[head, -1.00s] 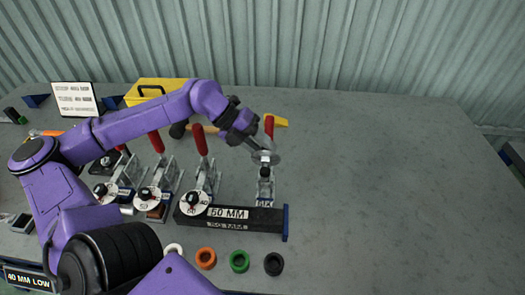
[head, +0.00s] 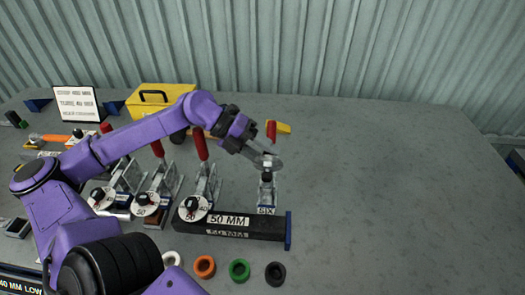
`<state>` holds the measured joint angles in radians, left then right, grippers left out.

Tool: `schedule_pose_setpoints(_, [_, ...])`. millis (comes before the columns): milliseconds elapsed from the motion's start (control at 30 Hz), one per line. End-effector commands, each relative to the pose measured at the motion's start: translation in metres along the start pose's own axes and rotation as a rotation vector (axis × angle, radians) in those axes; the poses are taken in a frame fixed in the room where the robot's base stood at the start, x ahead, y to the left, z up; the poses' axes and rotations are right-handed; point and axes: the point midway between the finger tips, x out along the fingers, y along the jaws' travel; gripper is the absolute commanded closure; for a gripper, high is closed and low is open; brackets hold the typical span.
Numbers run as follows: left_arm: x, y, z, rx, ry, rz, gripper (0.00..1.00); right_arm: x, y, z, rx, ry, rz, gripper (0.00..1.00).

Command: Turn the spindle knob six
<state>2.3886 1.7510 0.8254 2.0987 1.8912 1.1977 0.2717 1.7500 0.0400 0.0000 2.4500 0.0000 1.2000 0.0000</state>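The clamp labelled SIX (head: 266,195) stands at the right end of the row, behind the black 50 MM bar, with a red handle (head: 271,130) rising behind it. My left gripper (head: 266,162) is at the top of this clamp, over its spindle. The fingers cover the knob, so I cannot tell whether they are shut on it. My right gripper is not in view.
A black 50 MM bar (head: 255,229) lies in front of the clamps. Other clamps with white dials (head: 193,207) stand to the left. White, orange (head: 204,267), green (head: 239,270) and black rings lie in front. A yellow toolbox (head: 160,98) is behind. The right side of the table is clear.

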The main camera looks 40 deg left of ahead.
Motion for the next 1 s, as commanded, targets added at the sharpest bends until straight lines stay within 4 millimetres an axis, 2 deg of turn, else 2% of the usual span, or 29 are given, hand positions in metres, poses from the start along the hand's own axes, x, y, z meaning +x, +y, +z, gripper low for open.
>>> schedule_pose_setpoints(367, [-0.005,0.000,0.001,0.001,-0.003,-0.002,0.41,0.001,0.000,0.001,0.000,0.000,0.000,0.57])
schedule_pose_setpoints(467, [-0.022,0.001,0.002,0.000,-0.006,-0.004,0.41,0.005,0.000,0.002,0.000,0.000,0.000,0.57])
schedule_pose_setpoints(733, [-0.084,0.001,0.001,0.000,-0.003,-0.002,0.41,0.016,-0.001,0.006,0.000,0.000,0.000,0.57])
schedule_pose_setpoints(867, [-0.100,0.001,0.001,0.000,-0.002,0.000,0.41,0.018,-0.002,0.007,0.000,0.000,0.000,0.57])
schedule_pose_setpoints(1000, [-0.105,0.000,0.001,0.000,0.000,0.000,0.41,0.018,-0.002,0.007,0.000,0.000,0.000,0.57])
